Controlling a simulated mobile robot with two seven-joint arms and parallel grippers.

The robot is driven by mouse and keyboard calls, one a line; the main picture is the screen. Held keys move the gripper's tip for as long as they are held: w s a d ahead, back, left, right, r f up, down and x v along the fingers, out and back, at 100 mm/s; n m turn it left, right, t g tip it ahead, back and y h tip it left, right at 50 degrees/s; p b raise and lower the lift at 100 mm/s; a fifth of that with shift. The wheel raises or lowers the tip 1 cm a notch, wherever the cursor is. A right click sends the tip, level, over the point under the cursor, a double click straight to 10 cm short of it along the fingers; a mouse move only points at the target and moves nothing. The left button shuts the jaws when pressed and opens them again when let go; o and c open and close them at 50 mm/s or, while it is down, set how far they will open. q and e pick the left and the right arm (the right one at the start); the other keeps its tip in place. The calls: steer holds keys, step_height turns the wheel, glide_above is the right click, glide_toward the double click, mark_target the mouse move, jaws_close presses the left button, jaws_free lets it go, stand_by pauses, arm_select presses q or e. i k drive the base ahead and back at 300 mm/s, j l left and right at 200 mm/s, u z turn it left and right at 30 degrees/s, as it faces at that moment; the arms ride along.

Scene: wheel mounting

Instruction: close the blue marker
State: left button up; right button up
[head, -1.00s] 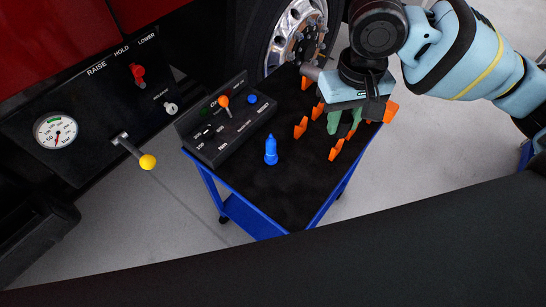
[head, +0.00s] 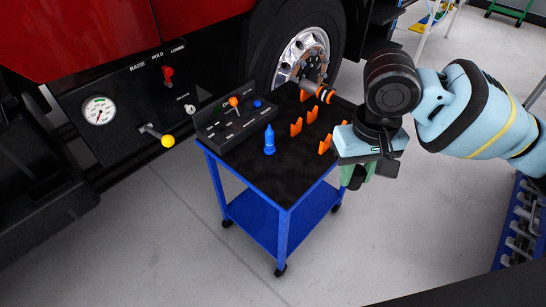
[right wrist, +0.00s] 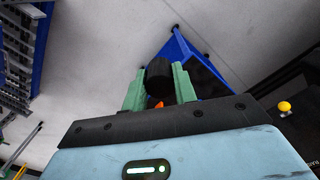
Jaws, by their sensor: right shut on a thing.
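The blue marker (head: 269,141) stands upright on the black top of the cart in the head view, near the control box, with its narrow end up. My right gripper (head: 354,178) is beyond the cart's right edge, well apart from the marker. In the right wrist view its green fingers (right wrist: 160,88) are shut on a dark round thing (right wrist: 159,75). A bit of orange shows below that thing, between the fingers. What the held thing is, I cannot tell. My left gripper is not in view.
The blue cart (head: 283,213) carries a control box (head: 236,119), several orange holders (head: 311,115) and an orange-and-black tool (head: 318,91). A wheel (head: 304,55) and red truck with a lever panel (head: 130,95) stand behind. Floor in front is clear.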

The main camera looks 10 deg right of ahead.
mark_target(270, 149)
steer(key=k, duration=0.4)
steer(key=u, duration=1.85)
steer(key=l, duration=1.1)
steer(key=k+l, duration=0.1)
steer(key=l, duration=1)
steer(key=k+l, duration=0.1)
steer(key=l, duration=1)
